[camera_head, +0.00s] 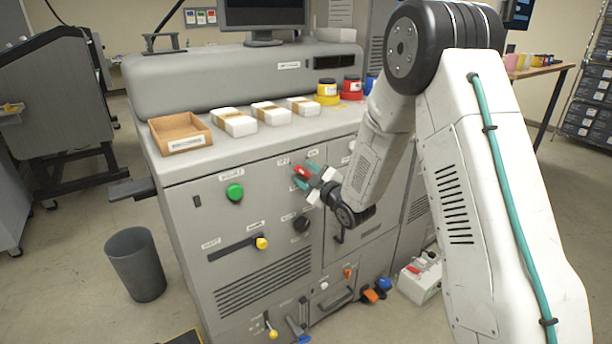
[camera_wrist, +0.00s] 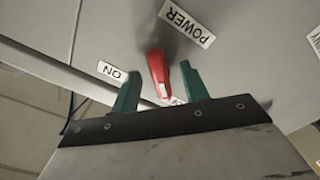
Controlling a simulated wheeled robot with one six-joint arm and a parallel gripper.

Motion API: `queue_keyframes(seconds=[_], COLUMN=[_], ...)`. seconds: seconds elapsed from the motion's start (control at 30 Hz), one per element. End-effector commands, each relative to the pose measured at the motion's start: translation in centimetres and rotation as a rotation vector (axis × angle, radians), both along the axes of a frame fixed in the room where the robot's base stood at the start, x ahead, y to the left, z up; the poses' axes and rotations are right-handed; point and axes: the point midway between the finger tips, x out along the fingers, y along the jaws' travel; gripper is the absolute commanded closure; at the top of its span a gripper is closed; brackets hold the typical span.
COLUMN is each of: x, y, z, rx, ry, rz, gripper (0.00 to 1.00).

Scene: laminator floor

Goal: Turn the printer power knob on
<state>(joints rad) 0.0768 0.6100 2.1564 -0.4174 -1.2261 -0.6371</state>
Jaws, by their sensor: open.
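The red power knob (camera_head: 302,171) is on the upper front panel of the grey machine (camera_head: 255,290). In the wrist view the knob (camera_wrist: 156,68) is a red bar with a white mark at its lower end. That end points to a label mostly hidden by the knob and finger. A POWER label (camera_wrist: 187,24) is above and an ON label (camera_wrist: 112,71) is to the left. My gripper (camera_wrist: 157,74) is open, with one green finger on each side of the knob. A gap shows on both sides. It also shows in the head view (camera_head: 306,176).
A green button (camera_head: 235,192), a black knob (camera_head: 301,223) and a yellow-ended lever (camera_head: 262,243) are on the panel nearby. A cardboard tray (camera_head: 180,134) and several white stacks are on top. A grey bin (camera_head: 136,265) stands on the floor at left.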

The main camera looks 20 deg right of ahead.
Motion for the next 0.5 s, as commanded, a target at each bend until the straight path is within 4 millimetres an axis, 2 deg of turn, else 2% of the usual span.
queue_keyframes(seconds=[0.3,0.37,0.47,0.5], x=[0.43,0.43,0.42,0.42], y=[0.12,0.13,0.13,0.13], z=[-0.01,-0.01,-0.01,-0.01], rx=[0.001,0.001,0.001,0.001], ry=[0.001,0.001,0.001,0.001], rz=[-0.001,-0.001,-0.001,-0.001], gripper=[0.55,0.69,0.97,0.99])
